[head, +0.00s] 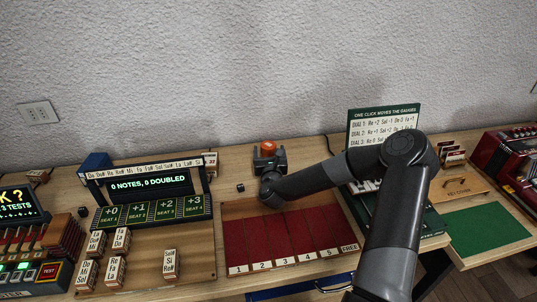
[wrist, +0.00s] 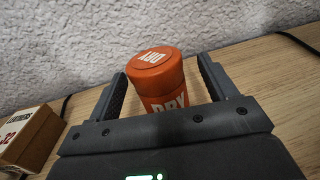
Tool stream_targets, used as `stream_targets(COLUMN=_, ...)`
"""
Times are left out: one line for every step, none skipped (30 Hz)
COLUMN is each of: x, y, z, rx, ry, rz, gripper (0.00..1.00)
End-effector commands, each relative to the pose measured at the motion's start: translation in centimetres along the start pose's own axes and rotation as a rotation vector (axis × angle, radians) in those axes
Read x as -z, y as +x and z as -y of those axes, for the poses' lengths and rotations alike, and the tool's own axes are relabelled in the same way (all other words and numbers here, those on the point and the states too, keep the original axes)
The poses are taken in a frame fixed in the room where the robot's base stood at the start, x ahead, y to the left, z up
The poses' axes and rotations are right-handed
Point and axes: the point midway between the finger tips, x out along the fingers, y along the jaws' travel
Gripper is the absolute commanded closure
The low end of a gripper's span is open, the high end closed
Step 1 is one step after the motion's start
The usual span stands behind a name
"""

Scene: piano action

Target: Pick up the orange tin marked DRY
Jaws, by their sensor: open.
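The orange tin (wrist: 158,77) stands upright on the wooden bench in the wrist view, with DRY in white on its lid and side. My gripper (wrist: 163,80) is open, with one finger on each side of the tin. Small gaps seem to show between the fingers and the tin, so I see no clear contact. The lower part of the tin is hidden behind the gripper body. In the head view the tin's orange top (head: 268,147) shows just beyond my gripper (head: 269,157), near the wall.
A cardboard box (wrist: 27,138) stands left of my gripper. A small black cube (head: 240,188) lies on the bench. The lit display (head: 150,183) is at left, the red tray (head: 285,238) in front, and a green sign (head: 384,125) at right. The textured wall is close behind.

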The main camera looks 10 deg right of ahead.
Motion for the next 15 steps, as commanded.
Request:
stream_targets(x=-0.1, y=0.9, z=-0.3, rx=0.000, ry=-0.001, rz=0.003, gripper=0.22)
stream_targets(x=-0.2, y=1.3, z=-0.3, rx=0.000, ry=-0.001, rz=0.003, gripper=0.22)
stream_targets(x=-0.1, y=1.9, z=-0.3, rx=0.000, ry=-0.001, rz=0.002, gripper=0.22)
stream_targets(x=-0.1, y=2.2, z=-0.2, rx=0.001, ry=-0.001, rz=0.002, gripper=0.22)
stream_targets(x=-0.1, y=2.5, z=-0.2, rx=0.001, ry=-0.002, rz=0.001, gripper=0.22)
stream_targets(x=-0.1, y=2.8, z=-0.2, rx=0.000, ry=-0.002, rz=0.001, gripper=0.22)
stream_targets(x=-0.1, y=3.0, z=-0.2, rx=0.000, ry=-0.002, rz=0.000, gripper=0.22)
stream_targets(x=-0.1, y=3.1, z=-0.2, rx=0.000, ry=-0.002, rz=0.000, gripper=0.22)
stream_targets(x=-0.1, y=3.2, z=-0.2, rx=0.000, ry=-0.002, rz=0.000, gripper=0.22)
stream_targets(x=-0.1, y=3.2, z=-0.2, rx=-0.001, ry=-0.002, rz=0.000, gripper=0.22)
stream_targets(x=-0.1, y=3.2, z=-0.2, rx=-0.001, ry=-0.002, rz=-0.001, gripper=0.22)
stream_targets(x=-0.1, y=3.2, z=-0.2, rx=-0.001, ry=-0.002, rz=-0.001, gripper=0.22)
stream_targets(x=-0.1, y=3.2, z=-0.2, rx=0.000, ry=-0.002, rz=-0.001, gripper=0.22)
stream_targets(x=-0.1, y=3.2, z=-0.2, rx=0.000, ry=-0.002, rz=-0.001, gripper=0.22)
stream_targets(x=-0.1, y=3.2, z=-0.2, rx=0.000, ry=-0.002, rz=-0.001, gripper=0.23)
